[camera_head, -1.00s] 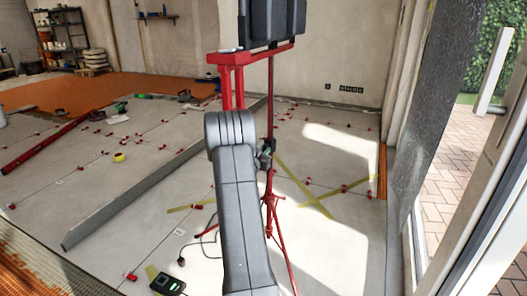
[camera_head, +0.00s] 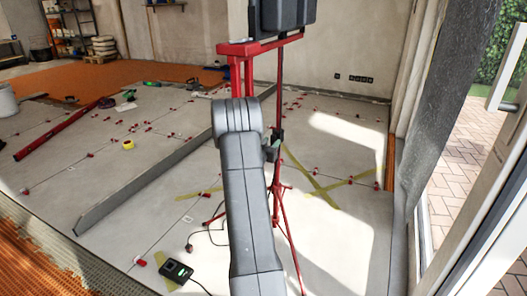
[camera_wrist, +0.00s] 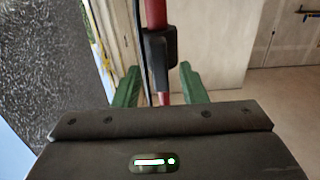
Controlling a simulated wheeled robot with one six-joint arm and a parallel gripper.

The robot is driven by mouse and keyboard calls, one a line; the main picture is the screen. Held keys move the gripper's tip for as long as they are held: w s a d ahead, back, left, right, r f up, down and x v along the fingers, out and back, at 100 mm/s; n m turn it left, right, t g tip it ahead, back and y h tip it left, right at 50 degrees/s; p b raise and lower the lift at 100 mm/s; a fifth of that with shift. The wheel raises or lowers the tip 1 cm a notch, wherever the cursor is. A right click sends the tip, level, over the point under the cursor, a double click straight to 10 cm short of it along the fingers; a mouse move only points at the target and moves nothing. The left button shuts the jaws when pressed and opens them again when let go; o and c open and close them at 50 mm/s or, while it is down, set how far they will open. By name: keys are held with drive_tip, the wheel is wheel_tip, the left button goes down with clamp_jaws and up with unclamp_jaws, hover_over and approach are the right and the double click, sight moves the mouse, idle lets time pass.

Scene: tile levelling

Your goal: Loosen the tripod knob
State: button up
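The tripod is a thin red pole (camera_head: 279,90) with splayed red legs on the tiled floor. In the wrist view its red pole (camera_wrist: 156,14) runs down through a black collar (camera_wrist: 158,52), which may carry the knob; the knob is not clearly made out. My gripper (camera_wrist: 158,70) shows two green fingers, apart and empty. The collar appears between and beyond the fingertips, and I cannot tell whether they touch it.
A red bracket (camera_head: 240,49) with a black device (camera_head: 282,14) is at the top. A long grey straightedge (camera_head: 150,185) lies left. A small black device (camera_head: 177,270) and cable lie in front. Red clips dot the tiles. An open door (camera_head: 495,190) stands right.

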drive_tip(key=p+v, duration=0.2)
drive_tip(key=v, duration=1)
drive_tip(key=shift+s+a, duration=0.2)
drive_tip(key=shift+s, duration=0.15)
drive_tip(key=shift+w, duration=0.15)
drive_tip(key=b+x, duration=0.2)
drive_tip(key=x, duration=1.2)
drive_tip(key=shift+d, duration=0.1)
drive_tip(key=shift+f+b, duration=0.15)
drive_tip(key=shift+b, duration=0.45)
drive_tip(key=shift+s+r+m, duration=0.2)
drive_tip(key=shift+s+m, duration=0.05)
drive_tip(key=shift+m, duration=0.15)
drive_tip(key=shift+r+n+p, duration=0.1)
drive_tip(key=shift+n+p, duration=0.2)
drive_tip(key=shift+p, duration=0.15)
